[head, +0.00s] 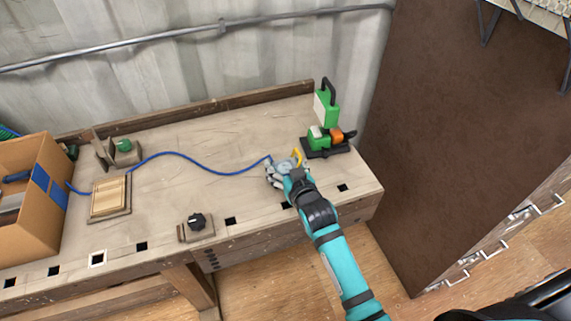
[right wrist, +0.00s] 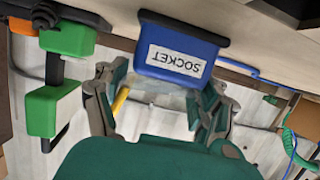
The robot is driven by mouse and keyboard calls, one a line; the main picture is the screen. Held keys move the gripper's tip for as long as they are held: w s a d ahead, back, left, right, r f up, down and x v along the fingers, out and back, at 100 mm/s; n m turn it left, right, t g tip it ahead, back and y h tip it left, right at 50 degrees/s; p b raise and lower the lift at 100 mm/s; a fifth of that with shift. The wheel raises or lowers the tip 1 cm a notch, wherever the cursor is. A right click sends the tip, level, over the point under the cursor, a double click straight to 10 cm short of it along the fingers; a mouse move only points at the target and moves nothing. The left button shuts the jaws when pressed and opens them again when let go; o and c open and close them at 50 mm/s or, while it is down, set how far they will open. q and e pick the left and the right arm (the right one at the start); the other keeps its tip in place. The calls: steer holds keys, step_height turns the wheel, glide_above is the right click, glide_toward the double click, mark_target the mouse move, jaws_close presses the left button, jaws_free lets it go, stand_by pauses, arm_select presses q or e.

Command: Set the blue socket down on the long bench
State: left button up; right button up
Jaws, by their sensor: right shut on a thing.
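The blue socket (right wrist: 165,45), labelled SOCKET, is in the right wrist view, with its lettering upside down. My right gripper (right wrist: 158,100) is shut on it, with one finger on each side. A clear part and a yellow piece (right wrist: 120,100) also show between the fingers. In the head view my right gripper (head: 280,173) is over the right part of the long bench (head: 240,195), and it largely hides the socket. I cannot tell whether the socket touches the bench. My left gripper is not in view.
A blue cable (head: 190,160) runs left along the bench from my right gripper. A green device on a black base (head: 328,152) stands just beyond the gripper. A wooden block (head: 109,197), a black knob (head: 197,221) and a cardboard box (head: 30,230) are further left. The bench middle is mostly clear.

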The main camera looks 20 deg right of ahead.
steer(key=shift+r, duration=0.3)
steer(key=o, duration=1.8)
steer(key=shift+s+f, duration=0.15)
steer(key=shift+f, duration=0.1)
steer(key=shift+a, duration=0.1)
steer(key=v, duration=1.2)
steer(key=shift+r, duration=0.1)
